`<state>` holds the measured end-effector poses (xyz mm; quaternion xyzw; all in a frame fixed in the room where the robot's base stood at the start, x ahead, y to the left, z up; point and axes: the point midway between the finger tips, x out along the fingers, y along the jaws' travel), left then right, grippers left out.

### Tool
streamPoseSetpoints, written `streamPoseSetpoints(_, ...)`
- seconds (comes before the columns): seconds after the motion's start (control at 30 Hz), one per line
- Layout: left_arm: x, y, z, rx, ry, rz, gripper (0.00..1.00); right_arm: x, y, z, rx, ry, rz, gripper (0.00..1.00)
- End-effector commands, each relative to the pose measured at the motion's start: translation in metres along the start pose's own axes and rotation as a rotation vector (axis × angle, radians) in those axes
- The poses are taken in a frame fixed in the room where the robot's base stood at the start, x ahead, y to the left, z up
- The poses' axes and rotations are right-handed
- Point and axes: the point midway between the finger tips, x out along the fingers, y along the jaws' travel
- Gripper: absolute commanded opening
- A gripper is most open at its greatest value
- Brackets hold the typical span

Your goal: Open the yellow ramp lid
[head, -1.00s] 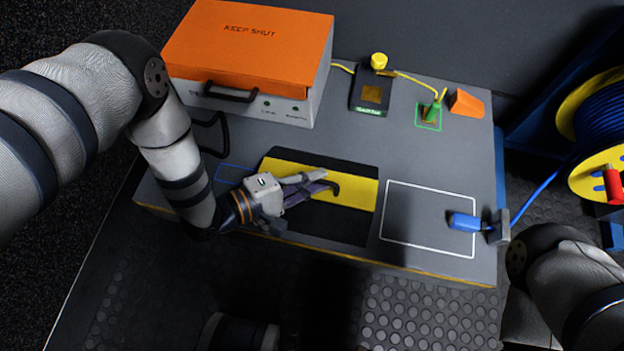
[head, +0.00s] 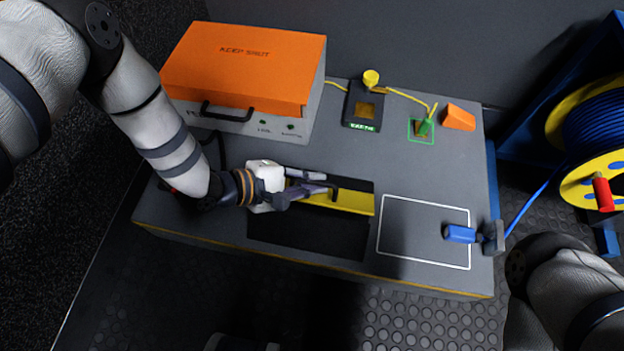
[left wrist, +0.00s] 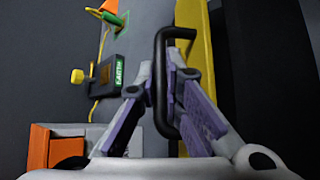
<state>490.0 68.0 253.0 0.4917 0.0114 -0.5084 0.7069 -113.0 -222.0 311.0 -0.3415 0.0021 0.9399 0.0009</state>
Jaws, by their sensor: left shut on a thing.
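The yellow ramp lid (head: 352,203) is a narrow yellow strip in the grey bench top in the head view, with a dark opening in front of it. It looks tilted up. In the left wrist view the lid (left wrist: 205,60) stands as an upright band beside a black area. My left gripper (head: 325,186) is shut on the lid's black handle (left wrist: 160,75), which passes between its fingers. The gripper and arm hide the lid's left end in the head view. My right gripper is not in view; only its arm shows at lower right.
An orange-lidded box (head: 245,65) marked KEEP SHUT stands behind my left arm. A black unit with a yellow knob (head: 370,78), a green plug (head: 425,127) and an orange wedge (head: 459,117) are at the back. A blue connector (head: 460,234) lies right, near a cable reel (head: 600,130).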

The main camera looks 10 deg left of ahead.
Motion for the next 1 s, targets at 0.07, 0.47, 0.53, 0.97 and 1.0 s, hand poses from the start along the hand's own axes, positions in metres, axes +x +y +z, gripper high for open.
streamPoseSetpoints(0.07, 0.000, 0.002, -0.001, -0.002, 0.002, 0.005, 0.00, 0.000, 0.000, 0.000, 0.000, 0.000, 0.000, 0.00)
streamPoseSetpoints(0.47, 0.000, 0.001, -0.001, 0.000, 0.002, 0.004, 0.17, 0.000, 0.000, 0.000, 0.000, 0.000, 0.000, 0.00)
streamPoseSetpoints(0.53, 0.000, 0.001, -0.001, 0.001, 0.001, 0.003, 0.17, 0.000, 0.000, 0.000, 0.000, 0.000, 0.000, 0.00)
streamPoseSetpoints(0.97, -0.059, 0.002, -0.002, -0.003, 0.006, 0.005, 0.17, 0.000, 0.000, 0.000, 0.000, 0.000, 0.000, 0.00)
streamPoseSetpoints(1.0, -0.070, 0.002, -0.001, -0.002, 0.005, 0.005, 0.17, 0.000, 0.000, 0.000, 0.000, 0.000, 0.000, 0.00)
